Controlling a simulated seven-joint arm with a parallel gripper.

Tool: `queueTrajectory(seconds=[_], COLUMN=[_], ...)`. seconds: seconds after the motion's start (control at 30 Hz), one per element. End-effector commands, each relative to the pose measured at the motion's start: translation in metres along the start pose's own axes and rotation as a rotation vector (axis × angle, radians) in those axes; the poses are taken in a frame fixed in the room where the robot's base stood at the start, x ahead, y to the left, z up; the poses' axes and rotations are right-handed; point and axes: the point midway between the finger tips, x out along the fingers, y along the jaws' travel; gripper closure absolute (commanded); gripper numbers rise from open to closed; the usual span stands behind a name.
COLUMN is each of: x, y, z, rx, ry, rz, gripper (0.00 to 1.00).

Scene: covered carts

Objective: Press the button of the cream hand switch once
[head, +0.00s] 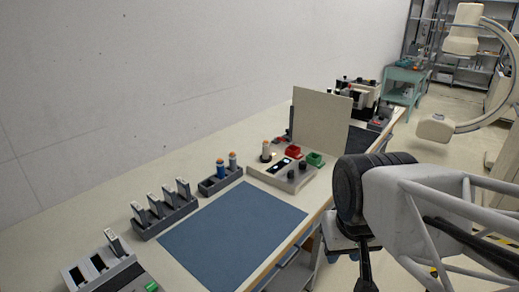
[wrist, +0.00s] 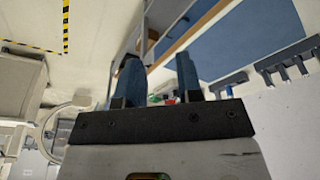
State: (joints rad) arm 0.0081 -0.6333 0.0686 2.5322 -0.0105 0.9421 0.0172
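A cream upright cylinder (head: 266,149), which looks like the cream hand switch, stands at the left back corner of a cream control box (head: 280,176). Its button is too small to make out clearly. My gripper (wrist: 158,62) shows in the wrist view with its two blue-grey fingers apart and nothing between the tips. In the head view my arm is at the right, beyond the table's front edge and apart from the box. Small red and green bits show low between the fingers in the wrist view.
The box carries a red part (head: 293,153), a green part (head: 315,159) and dark knobs. A cream panel (head: 320,120) stands behind it. A dark rack (head: 220,184) holds two orange-topped handles; another rack (head: 165,218) holds several grey-white devices. The blue mat (head: 232,235) is clear.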

Motion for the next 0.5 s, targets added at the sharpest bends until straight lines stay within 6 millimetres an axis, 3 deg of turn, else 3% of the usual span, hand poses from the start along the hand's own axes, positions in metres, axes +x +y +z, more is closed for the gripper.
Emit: queueTrajectory(seconds=[0.03,0.2,0.5], x=[0.0000,0.0000,0.0000], y=[0.0000,0.0000,0.0000], z=[0.0000,0.0000,0.0000], rx=[0.000,0.000,0.000], ry=[0.000,0.000,0.000], rz=[0.000,0.000,0.000], gripper=[0.74,1.00,1.00])
